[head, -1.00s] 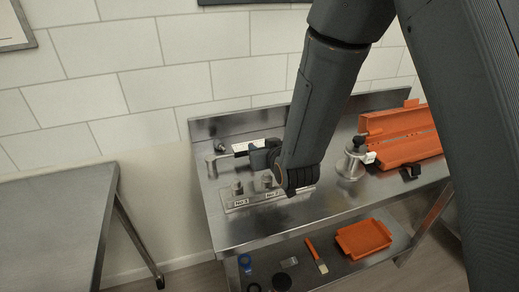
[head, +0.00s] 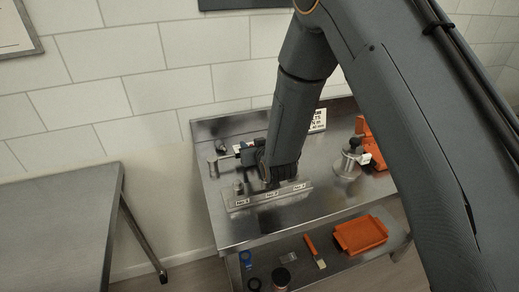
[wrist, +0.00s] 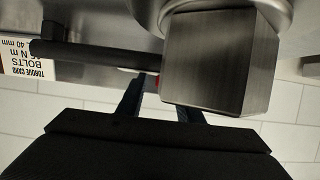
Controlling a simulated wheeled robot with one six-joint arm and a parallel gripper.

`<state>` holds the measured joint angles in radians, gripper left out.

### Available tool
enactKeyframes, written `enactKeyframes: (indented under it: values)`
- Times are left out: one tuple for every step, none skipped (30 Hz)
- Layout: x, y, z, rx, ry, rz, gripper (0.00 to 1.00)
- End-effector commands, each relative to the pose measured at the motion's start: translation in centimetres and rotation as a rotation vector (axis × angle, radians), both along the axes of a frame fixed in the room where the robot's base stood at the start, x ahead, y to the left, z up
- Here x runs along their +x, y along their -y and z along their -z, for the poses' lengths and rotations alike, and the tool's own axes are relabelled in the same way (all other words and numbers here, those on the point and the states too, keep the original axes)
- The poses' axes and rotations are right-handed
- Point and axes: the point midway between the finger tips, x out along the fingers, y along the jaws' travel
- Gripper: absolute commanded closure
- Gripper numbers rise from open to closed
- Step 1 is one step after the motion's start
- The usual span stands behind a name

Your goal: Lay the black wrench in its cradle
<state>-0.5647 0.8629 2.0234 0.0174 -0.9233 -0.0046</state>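In the head view my gripper (head: 248,156) is low over the steel bench, behind a labelled metal block. A thin dark bar (head: 230,156), apparently the black wrench, runs left from it towards a small silver upright piece (head: 212,168). In the wrist view a black bar (wrist: 85,53) lies across the picture, by the tips of my gripper's fingers (wrist: 160,95). A large grey square block (wrist: 220,60) hides part of the right finger, so I cannot tell whether the fingers hold the bar. I cannot make out the cradle for certain.
The labelled block (head: 268,196) with upright studs stands close in front of my gripper. A silver stand (head: 348,165) and orange parts (head: 372,145) are to the right. A printed card (head: 317,121) stands behind. An orange tray (head: 360,235) lies on the shelf below.

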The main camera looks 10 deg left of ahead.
Motion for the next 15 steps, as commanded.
enactKeyframes:
  values:
    - [0.06, -0.02, 0.01, 0.0, 0.0, 0.0, 0.67]
    - [0.06, -0.03, 0.03, 0.0, 0.0, 0.0, 0.67]
    - [0.06, -0.02, 0.04, 0.0, 0.0, 0.0, 0.67]
    - [0.05, -0.02, 0.04, 0.0, 0.0, 0.0, 0.67]
    - [0.05, -0.02, 0.04, 0.0, 0.0, 0.0, 0.67]
    - [0.04, -0.02, 0.05, 0.0, 0.0, 0.0, 0.67]
    - [0.03, -0.02, 0.05, 0.0, 0.0, 0.0, 0.72]
    - [0.03, -0.02, 0.05, 0.0, 0.0, 0.0, 0.77]
    - [0.03, -0.02, 0.05, 0.0, 0.0, 0.0, 0.84]
    - [0.02, -0.02, 0.03, 0.0, 0.0, 0.0, 0.89]
    - [0.02, -0.01, 0.04, 0.0, 0.0, 0.0, 0.94]
    - [0.02, -0.02, 0.03, 0.0, 0.0, 0.0, 1.0]
    - [0.02, -0.01, 0.04, 0.0, 0.0, 0.0, 1.0]
    - [0.02, -0.01, 0.04, 0.0, 0.0, 0.0, 1.0]
    - [0.01, -0.02, 0.04, 0.0, 0.0, 0.0, 1.0]
